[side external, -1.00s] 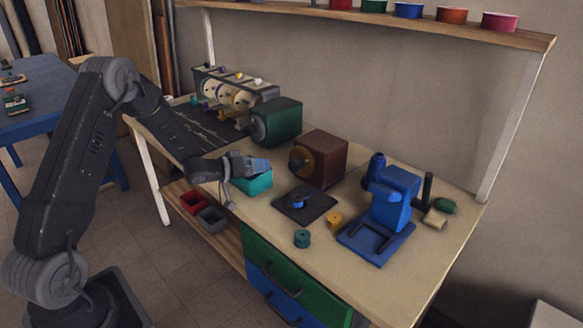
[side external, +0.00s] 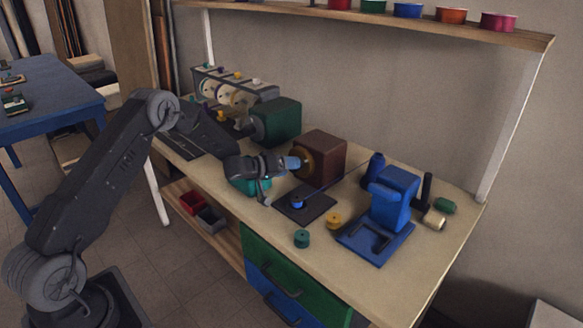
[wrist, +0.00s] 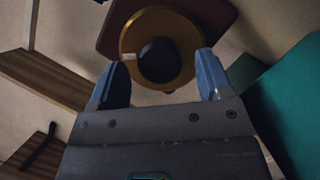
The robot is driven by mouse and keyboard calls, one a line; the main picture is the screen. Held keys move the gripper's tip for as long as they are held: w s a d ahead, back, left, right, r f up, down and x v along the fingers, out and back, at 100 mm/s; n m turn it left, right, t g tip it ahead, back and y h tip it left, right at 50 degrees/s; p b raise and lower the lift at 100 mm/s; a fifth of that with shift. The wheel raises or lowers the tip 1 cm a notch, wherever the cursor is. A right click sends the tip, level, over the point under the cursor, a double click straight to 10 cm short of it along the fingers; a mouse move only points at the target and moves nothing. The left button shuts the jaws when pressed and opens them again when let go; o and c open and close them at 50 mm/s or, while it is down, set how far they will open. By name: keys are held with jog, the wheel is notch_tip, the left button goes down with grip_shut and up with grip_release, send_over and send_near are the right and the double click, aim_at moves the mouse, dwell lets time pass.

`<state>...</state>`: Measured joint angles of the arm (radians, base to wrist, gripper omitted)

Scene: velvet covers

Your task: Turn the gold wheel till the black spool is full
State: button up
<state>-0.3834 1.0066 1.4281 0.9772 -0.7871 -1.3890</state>
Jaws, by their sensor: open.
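The gold wheel (side external: 308,163) is on the front face of a maroon box (side external: 330,160) on the bench. In the wrist view the wheel (wrist: 185,67) is a gold ring around a dark round hub, with a small pale mark on its left rim. In the side view my gripper (side external: 294,163) is right at the wheel; contact cannot be told. A dark upright cylinder (side external: 424,189) stands at the right; I cannot tell whether it is the black spool.
A dark plate with a blue piece (side external: 297,202) lies before the box. A blue stand (side external: 390,205), yellow spool (side external: 334,220) and teal spool (side external: 302,238) are to the right. A teal block (side external: 240,186) sits below my wrist. A green box (side external: 277,120) is behind.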

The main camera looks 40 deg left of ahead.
jog(key=shift+x, duration=0.9)
jog(key=c, duration=0.9)
jog(key=shift+m, duration=0.3)
jog(key=m+y, duration=0.3)
jog(key=m, duration=0.1)
jog(key=shift+g, duration=0.3)
jog(key=m+y, duration=0.2)
jog(key=m, duration=0.1)
jog(key=shift+d+m+y, duration=0.1)
jog(key=shift+m+y, duration=0.2)
